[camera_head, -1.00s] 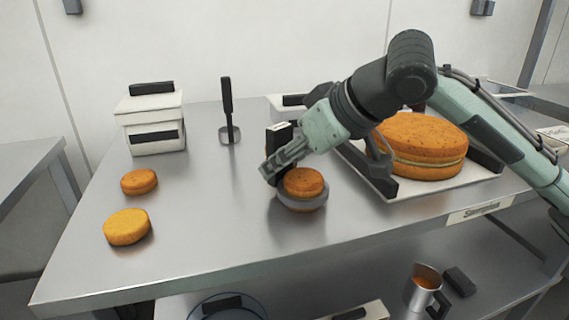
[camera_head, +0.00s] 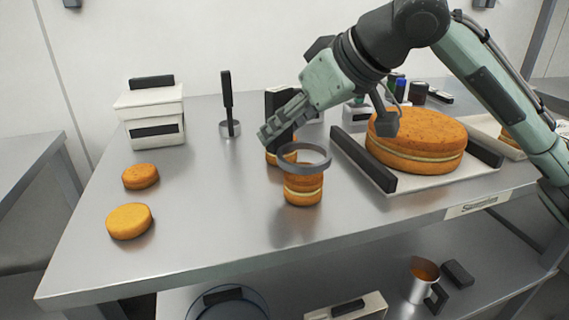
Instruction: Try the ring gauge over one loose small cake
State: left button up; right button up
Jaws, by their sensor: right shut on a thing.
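The grey ring gauge (camera_head: 327,165) is in my right gripper (camera_head: 268,136), which is shut on it. The ring is roughly level, at or just above the top of a small filled cake (camera_head: 303,191). That cake stands upright on the table, with a pale filling band. Whether the ring still overlaps its top edge, I cannot tell. Another small orange cake (camera_head: 272,158) stands behind, partly hidden by the gripper and the ring. A black upright block, perhaps a handle, shows beside the gripper. My left gripper is out of view.
Two flat orange rounds (camera_head: 140,176) (camera_head: 129,221) lie at the table's left. A white box (camera_head: 153,104) and a black-handled tool (camera_head: 228,105) stand behind. A large filled cake (camera_head: 416,135) sits on a tray (camera_head: 429,181) at right.

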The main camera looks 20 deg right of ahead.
jog(key=shift+r, duration=1.65)
